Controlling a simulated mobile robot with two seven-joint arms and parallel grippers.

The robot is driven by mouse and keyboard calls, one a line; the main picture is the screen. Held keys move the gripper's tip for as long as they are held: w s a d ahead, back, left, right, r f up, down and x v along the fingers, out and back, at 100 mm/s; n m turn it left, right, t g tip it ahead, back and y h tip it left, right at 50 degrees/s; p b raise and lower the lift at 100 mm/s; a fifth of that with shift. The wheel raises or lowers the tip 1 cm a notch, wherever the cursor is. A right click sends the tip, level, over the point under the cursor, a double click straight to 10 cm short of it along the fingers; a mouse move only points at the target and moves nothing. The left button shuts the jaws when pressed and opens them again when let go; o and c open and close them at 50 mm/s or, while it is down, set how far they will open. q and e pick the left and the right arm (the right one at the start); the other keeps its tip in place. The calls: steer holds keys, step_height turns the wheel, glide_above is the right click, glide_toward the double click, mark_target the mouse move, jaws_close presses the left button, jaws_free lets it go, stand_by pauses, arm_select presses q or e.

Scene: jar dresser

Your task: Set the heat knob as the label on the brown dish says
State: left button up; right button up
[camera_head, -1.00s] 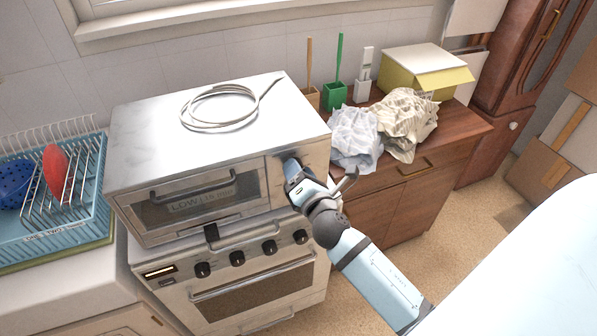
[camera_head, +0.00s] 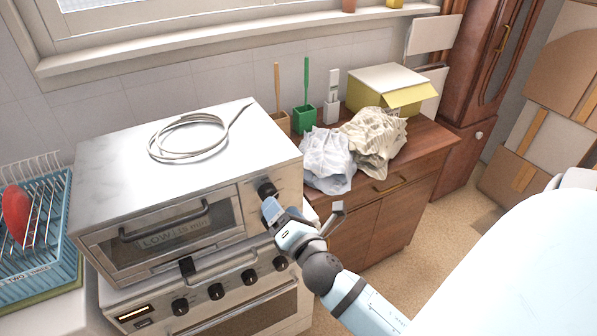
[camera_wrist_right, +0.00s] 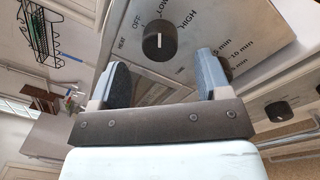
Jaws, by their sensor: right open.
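The heat knob (camera_wrist_right: 160,40) is black on the silver oven's front panel. In the right wrist view its white mark runs up and down, with LOW printed above it, OFF to the left and HIGH to the right. My right gripper (camera_wrist_right: 164,75) is open and empty; the knob shows beyond and between its fingers, apparently apart from them. In the head view a black knob (camera_head: 265,188) shows just above my right gripper (camera_head: 271,208). The label (camera_head: 172,239) behind the oven window reads "LOW | 15 min"; the dish's shape is hard to make out. My left gripper is out of view.
A second knob (camera_wrist_right: 226,64) with minute marks is partly hidden by the right finger. The silver oven (camera_head: 120,190) stands on a stove with several black knobs. A coiled cable (camera_head: 190,155) lies on top. Crumpled cloths (camera_head: 328,160) lie on the wooden dresser (camera_head: 425,148).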

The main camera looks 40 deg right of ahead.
steer(key=b+v, duration=0.2)
steer(key=v, duration=0.7)
steer(key=s+a+f+m+g+y+p, duration=0.2)
steer(key=a+f+m+g+y+p, duration=0.1)
steer(key=f+m, duration=0.5)
steer(key=s+a+f+m+g+y+p, duration=0.3)
steer(key=a+f+m, duration=0.3)
steer(key=m, duration=0.6)
step_height(320, 180, down, 3)
steer(key=shift+r+m+g+y+p, duration=0.15)
steer(key=shift+m+g+y+p, duration=0.3)
steer(key=shift+p, duration=0.45)
